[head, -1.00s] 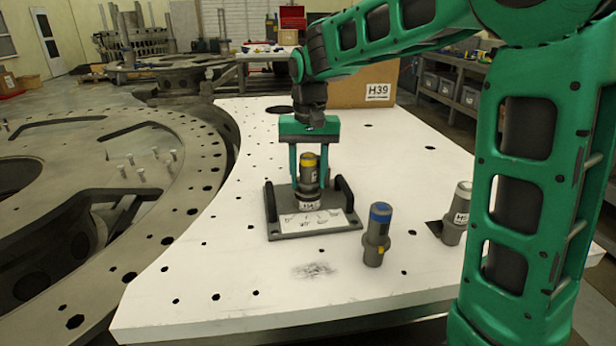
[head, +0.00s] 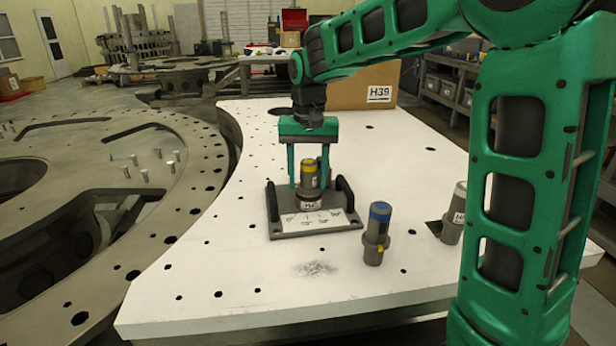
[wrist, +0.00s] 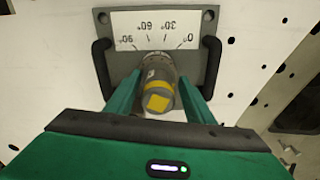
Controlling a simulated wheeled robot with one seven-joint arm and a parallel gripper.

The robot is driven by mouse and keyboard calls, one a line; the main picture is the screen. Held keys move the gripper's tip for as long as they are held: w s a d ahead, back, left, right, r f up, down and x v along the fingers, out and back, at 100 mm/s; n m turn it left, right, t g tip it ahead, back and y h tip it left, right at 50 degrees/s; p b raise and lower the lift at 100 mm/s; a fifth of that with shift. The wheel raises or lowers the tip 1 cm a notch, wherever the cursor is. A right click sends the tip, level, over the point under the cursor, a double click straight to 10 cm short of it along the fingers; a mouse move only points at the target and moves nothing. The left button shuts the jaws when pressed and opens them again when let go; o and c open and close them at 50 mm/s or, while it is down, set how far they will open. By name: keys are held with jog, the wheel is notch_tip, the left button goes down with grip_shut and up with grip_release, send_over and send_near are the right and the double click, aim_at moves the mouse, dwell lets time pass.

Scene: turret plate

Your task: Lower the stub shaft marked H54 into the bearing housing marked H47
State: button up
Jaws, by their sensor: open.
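A grey stub shaft with a yellow band (head: 309,173) stands upright on a grey base plate (head: 285,228) with two black handles and a white angle scale. A white label on the round part low under it is too small to read surely, so I cannot tell H54 from H47. My gripper (head: 308,180) points down with its fingers on either side of the shaft, open. In the wrist view the yellow-marked shaft (wrist: 158,90) lies between the open fingers, near the scale. The shaft's lower end is hidden, so its depth in the housing cannot be told.
A blue-topped shaft (head: 377,232) stands on the white table (head: 250,275) at front right. Another grey shaft (head: 455,215) with a partly hidden label stands farther right, by a dark square. A cardboard box marked H39 (head: 362,88) is at the back. The table's front left is clear.

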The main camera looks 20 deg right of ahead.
jog(key=shift+s+d+f+g, duration=0.3)
jog(key=shift+s+f, duration=0.05)
jog(key=shift+f, duration=0.3)
jog(key=shift+w+d+r, duration=0.1)
jog(key=shift+w+r, duration=0.85)
jog(key=shift+r, duration=0.1)
jog(key=r, duration=0.3)
jog(key=s+r, duration=0.1)
jog(key=r, duration=0.6)
jog(key=shift+s+a, duration=0.2)
jog(key=shift+a, duration=0.15)
